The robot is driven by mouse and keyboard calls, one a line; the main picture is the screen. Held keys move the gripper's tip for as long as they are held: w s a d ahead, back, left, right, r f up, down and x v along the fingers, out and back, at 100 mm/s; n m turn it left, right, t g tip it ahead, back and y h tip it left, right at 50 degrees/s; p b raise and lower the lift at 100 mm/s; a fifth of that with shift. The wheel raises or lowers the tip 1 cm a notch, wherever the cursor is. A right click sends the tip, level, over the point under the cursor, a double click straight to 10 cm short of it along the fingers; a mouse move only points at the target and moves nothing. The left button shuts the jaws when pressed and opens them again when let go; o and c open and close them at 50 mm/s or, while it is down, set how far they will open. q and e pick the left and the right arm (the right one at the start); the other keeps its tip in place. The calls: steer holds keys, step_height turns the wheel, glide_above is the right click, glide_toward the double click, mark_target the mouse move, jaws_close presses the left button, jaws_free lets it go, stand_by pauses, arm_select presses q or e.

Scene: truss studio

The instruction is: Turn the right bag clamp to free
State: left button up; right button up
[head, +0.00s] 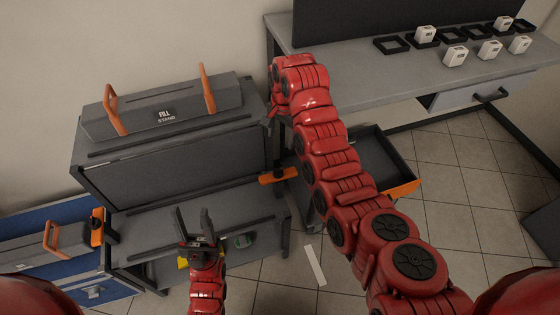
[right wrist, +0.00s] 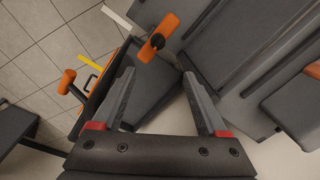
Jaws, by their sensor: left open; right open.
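The right bag clamp (head: 272,177) is an orange bar with a black knob on the right side of the grey fill stand (head: 180,172). It also shows in the right wrist view (right wrist: 167,25), beyond my fingertips, lying at a slant. My right gripper (head: 270,117) is above the clamp at the stand's right edge, mostly hidden by its arm. In the right wrist view its fingers (right wrist: 158,74) are spread and empty, apart from the clamp. My left gripper (head: 193,211) is open and empty over the stand's lower shelf. Another orange clamp (head: 97,227) is on the left.
A grey box marked FILL STAND (head: 165,108) with orange handles tops the stand. A dark open bin with an orange front (head: 403,190) is right of the clamp, partly behind my right arm. A workbench (head: 365,80) holds white blocks.

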steer(key=b, duration=0.6)
glide_toward(279, 169)
steer(key=f, duration=0.6)
steer(key=a+f, duration=0.1)
steer(key=f, duration=0.3)
steer(key=shift+w, duration=0.15)
steer(key=shift+r, duration=0.1)
steer(key=shift+c, duration=0.2)
jaws_close()
steer(key=shift+d, duration=0.1)
